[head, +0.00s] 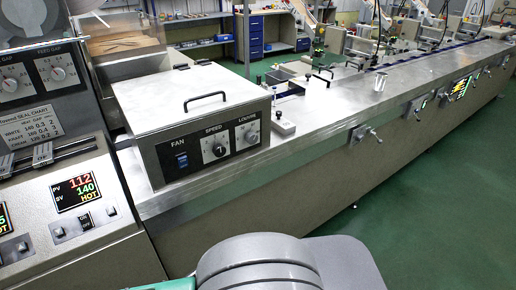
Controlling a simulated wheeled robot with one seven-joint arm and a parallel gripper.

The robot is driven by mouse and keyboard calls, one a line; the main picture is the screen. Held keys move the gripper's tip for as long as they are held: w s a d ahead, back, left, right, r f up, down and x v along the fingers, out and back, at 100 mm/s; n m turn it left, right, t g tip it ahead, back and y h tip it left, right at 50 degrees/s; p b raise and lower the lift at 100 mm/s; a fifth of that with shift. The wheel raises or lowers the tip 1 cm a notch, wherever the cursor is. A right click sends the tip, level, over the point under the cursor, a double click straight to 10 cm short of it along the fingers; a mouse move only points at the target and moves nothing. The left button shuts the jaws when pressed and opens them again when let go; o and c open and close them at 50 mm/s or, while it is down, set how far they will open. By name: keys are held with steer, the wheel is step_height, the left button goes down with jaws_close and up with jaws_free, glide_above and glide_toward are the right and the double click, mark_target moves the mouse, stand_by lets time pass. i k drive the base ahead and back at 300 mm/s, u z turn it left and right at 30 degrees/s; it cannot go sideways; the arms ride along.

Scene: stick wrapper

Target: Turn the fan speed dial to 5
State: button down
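The fan box (190,105) is a metal housing with a black handle on its lid, standing on the machine top left of centre. Its dark front panel carries a FAN switch (181,160) with a blue face, a dial labelled SPEED (218,150) in the middle, and a dial labelled LOUVRE (250,136) on the right. The speed dial has a dark knob on a white face; its small digits are too small to read surely. A grey rounded part of my arm fills the bottom centre, below the panel. My gripper does not show in the head view.
A control panel with lit temperature displays (77,191) and more dials (58,73) stands at the left. A small white device (283,122) sits right of the fan box. The long metal machine top (330,112) runs to the upper right. Green floor (420,200) in front is clear.

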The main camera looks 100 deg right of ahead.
mark_target(218, 150)
steer(key=z, duration=1.1)
steer(key=k, duration=0.55)
steer(key=z, duration=0.4)
